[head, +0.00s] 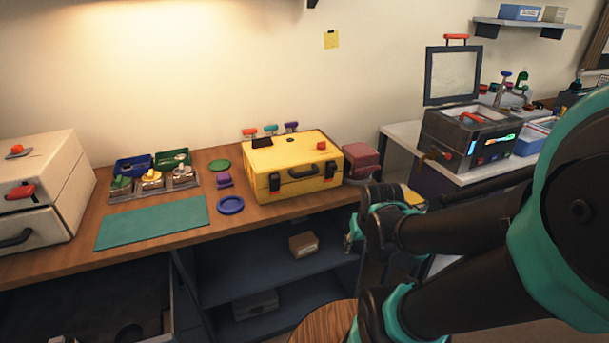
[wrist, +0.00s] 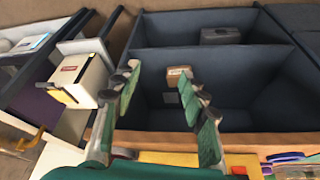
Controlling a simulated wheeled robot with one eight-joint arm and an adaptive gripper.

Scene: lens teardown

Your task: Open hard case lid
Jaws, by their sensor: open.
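The yellow hard case (head: 260,160) stands on the wooden bench with its lid shut. Its front has a dark handle (head: 303,172) between two black latches, and a red knob (head: 321,145) sits on the lid. My gripper (head: 358,222) is right of the case and in front of the bench edge, apart from the case. In the wrist view my gripper (wrist: 157,80) has its two green fingers spread with nothing between them. A yellow strip, likely the case, shows at the bottom of the wrist view (wrist: 178,158), partly hidden by my gripper.
A green mat (head: 150,223), a blue dish (head: 230,205) and small trays lie left of the case. A dusky red box (head: 361,161) stands close on its right. Open shelves (head: 270,275) below hold a small cardboard box (head: 303,244). A wooden stool top (head: 325,322) is in front.

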